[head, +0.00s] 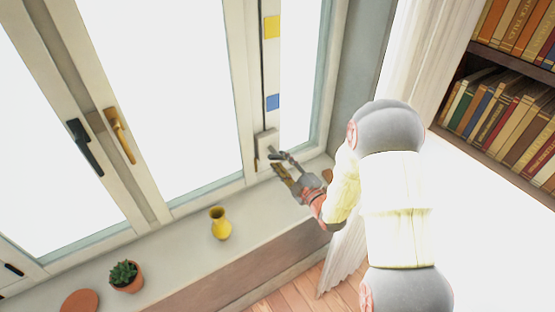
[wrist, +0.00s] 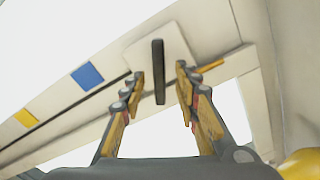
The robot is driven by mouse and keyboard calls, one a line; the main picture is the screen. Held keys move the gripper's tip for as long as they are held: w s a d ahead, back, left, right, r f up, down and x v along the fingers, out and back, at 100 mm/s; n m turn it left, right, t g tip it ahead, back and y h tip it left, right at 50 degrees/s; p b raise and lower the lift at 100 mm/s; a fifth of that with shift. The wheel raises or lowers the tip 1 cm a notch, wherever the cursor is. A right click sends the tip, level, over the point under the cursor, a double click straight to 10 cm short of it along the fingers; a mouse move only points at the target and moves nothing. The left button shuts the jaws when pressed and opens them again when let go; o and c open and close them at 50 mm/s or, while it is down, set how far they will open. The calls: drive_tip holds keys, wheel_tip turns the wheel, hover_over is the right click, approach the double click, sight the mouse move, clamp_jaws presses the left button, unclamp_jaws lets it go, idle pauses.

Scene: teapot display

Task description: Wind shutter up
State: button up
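A white control box (head: 266,141) sits low on the window post, below a blue square and a yellow square. In the wrist view the white box (wrist: 172,42) carries a dark upright bar (wrist: 159,72). A small yellow-orange piece (wrist: 209,66) shows beside the box. My gripper (head: 275,161) is at the box, and in the wrist view my gripper (wrist: 160,78) is open, with one finger on each side of the bar. I see gaps between the bar and both fingers. I cannot tell the bar's depth relative to the fingertips. No shutter shows across the bright panes.
The blue square (head: 273,102) and yellow square (head: 271,27) line the post. A yellow vase (head: 220,223), potted succulent (head: 125,275) and terracotta disc (head: 80,301) stand on the sill. Black (head: 84,147) and brass (head: 120,135) window handles are left. Curtain (head: 410,60) and bookshelf (head: 507,110) are right.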

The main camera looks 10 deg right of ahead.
drive_tip(key=shift+x, duration=1.05)
drive_tip(key=shift+c, duration=1.2)
clamp_jaws()
